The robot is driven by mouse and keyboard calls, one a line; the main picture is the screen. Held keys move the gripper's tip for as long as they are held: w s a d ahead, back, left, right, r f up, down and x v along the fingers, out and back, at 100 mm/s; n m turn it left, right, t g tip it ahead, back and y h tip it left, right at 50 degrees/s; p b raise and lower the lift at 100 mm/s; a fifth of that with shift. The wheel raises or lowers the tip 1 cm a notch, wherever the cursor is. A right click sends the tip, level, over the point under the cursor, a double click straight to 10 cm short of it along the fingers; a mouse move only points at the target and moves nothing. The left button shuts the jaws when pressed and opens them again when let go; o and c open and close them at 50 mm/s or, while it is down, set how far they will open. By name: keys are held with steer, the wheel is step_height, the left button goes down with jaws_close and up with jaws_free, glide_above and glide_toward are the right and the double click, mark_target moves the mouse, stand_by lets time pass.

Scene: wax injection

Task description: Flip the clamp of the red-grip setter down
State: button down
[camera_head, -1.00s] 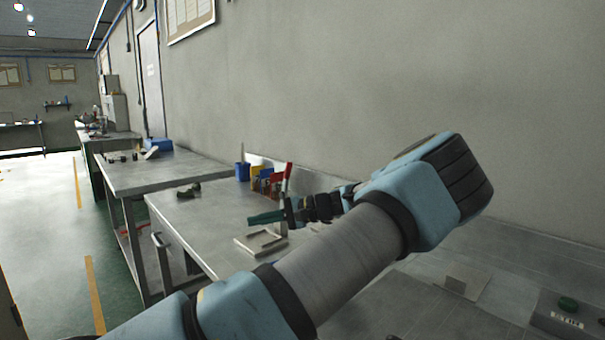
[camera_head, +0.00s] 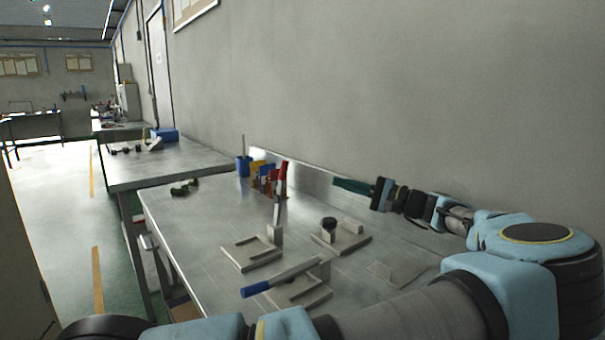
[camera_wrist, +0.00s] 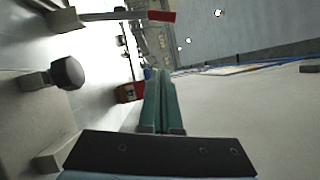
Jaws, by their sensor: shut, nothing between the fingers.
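The red-grip setter stands on the steel bench with its lever nearly upright and its red grip (camera_head: 281,176) on top. Its flat base (camera_head: 238,258) lies below. In the wrist view the red grip (camera_wrist: 162,16) shows at the upper edge, its lever lying across the picture. My gripper (camera_head: 336,182), with teal fingers, is right of the red grip, apart from it, and points left. In the wrist view my gripper (camera_wrist: 158,75) has its fingers together and empty.
A blue-grip setter (camera_head: 258,287) has its lever low in front. A black-knob setter (camera_head: 329,224) stands between it and my gripper; its knob also shows in the wrist view (camera_wrist: 67,73). Coloured bins (camera_head: 266,175) and a blue cup (camera_head: 243,166) stand behind. The wall is close behind.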

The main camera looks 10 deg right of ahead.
mark_target(280, 194)
steer(key=w+a+r+p, duration=0.2)
steer(key=w+a+p, duration=0.2)
steer(key=a, duration=0.6)
steer(key=shift+a+r+p, duration=0.15)
steer(key=shift+a+p, duration=0.25)
steer(key=shift+p, duration=0.25)
